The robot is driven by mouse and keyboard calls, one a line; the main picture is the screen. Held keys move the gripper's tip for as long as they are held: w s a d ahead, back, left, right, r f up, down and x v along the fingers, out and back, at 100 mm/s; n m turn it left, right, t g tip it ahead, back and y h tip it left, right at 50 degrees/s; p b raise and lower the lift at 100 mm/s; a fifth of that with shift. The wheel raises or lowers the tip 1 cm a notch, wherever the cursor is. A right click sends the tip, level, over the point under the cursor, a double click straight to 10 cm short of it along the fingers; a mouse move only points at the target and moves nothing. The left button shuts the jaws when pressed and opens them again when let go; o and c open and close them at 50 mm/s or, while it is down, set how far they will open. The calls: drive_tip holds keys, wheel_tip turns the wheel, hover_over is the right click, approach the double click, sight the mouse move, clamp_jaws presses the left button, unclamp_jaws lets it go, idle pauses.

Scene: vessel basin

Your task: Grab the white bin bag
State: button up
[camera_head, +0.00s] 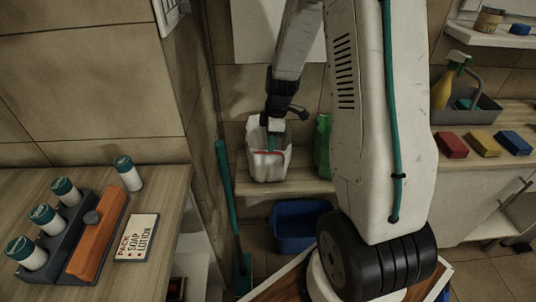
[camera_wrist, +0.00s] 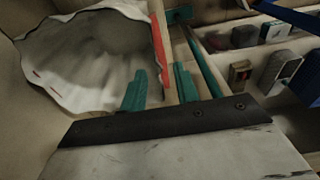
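The white bin bag (camera_head: 262,168) stands open at the top on the wooden shelf, against the tiled wall, in the head view. In the wrist view its wide, wavy white mouth (camera_wrist: 75,82) fills the upper left, with a red strip along its near edge. My gripper (camera_head: 273,140) reaches down at the bag's top from above. In the wrist view my gripper's teal fingers (camera_wrist: 160,90) are apart, with the red-striped edge showing in line with the gap between them. Whether the fingers touch the bag cannot be told.
A green item (camera_head: 323,145) stands right of the bag, partly behind my arm. A blue bin (camera_head: 290,232) sits below the shelf. A teal-handled tool (camera_head: 226,180) leans at the left. The left counter (camera_head: 165,225) holds several white bottles and an orange-fronted caddy (camera_head: 95,240).

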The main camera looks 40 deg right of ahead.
sight(269, 159)
drive_tip(key=f, duration=0.6)
drive_tip(key=shift+w+a+f, duration=0.2)
drive_tip(key=shift+w+a, duration=0.05)
drive_tip(key=shift+a, duration=0.05)
drive_tip(key=shift+c, duration=0.3)
clamp_jaws()
